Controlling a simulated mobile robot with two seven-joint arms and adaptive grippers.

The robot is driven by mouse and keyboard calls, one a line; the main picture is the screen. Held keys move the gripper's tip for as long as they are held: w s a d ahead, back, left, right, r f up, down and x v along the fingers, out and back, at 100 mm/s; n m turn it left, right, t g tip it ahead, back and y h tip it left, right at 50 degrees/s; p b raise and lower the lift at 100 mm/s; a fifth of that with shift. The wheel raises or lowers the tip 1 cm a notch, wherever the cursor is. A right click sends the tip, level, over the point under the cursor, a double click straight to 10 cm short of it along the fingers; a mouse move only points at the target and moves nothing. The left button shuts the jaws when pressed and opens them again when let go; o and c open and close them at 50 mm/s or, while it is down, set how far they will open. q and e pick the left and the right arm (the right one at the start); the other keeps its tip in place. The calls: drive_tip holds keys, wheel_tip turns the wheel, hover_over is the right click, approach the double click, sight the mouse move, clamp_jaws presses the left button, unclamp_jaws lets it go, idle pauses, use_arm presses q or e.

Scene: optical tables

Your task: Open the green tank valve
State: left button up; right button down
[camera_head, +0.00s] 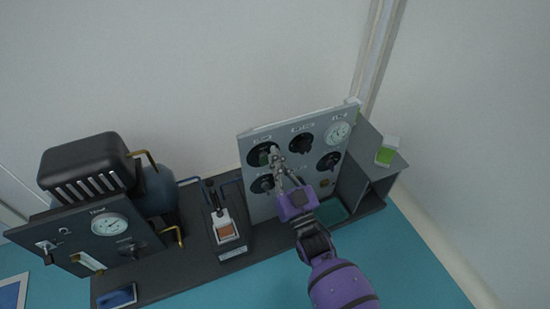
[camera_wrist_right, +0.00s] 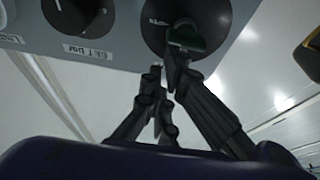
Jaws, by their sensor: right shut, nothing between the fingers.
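The grey upright panel (camera_head: 249,203) carries several round dark dials and knobs. The green valve knob (camera_head: 263,158) sits on the dark round dial at the panel's upper left. In the right wrist view the green knob (camera_wrist_right: 190,38) stands on its black dial at the top. My right gripper (camera_head: 274,156) is shut with nothing between its fingers. Its fingertips (camera_wrist_right: 166,72) are right at the green knob's edge; I cannot tell whether they touch it. The gripper partly covers the dial in the head view. My left gripper is not in view.
A pressure gauge (camera_head: 338,133) is at the panel's upper right. A black compressor unit with a gauge (camera_head: 110,225) stands at left. A small device with an orange-brown face (camera_head: 227,231) stands between. A green-and-white box (camera_head: 385,155) sits on the right shelf. The blue tabletop (camera_head: 408,268) is clear at front right.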

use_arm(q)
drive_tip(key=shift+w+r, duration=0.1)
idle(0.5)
use_arm(e)
wheel_tip(320, 180, up, 5)
drive_tip(key=p, duration=0.4)
use_arm(q)
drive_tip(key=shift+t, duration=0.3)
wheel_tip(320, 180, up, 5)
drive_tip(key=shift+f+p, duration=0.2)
drive_tip(key=shift+p, duration=0.15)
use_arm(e)
drive_tip(key=f+v, duration=0.1)
drive_tip(key=v, duration=0.9)
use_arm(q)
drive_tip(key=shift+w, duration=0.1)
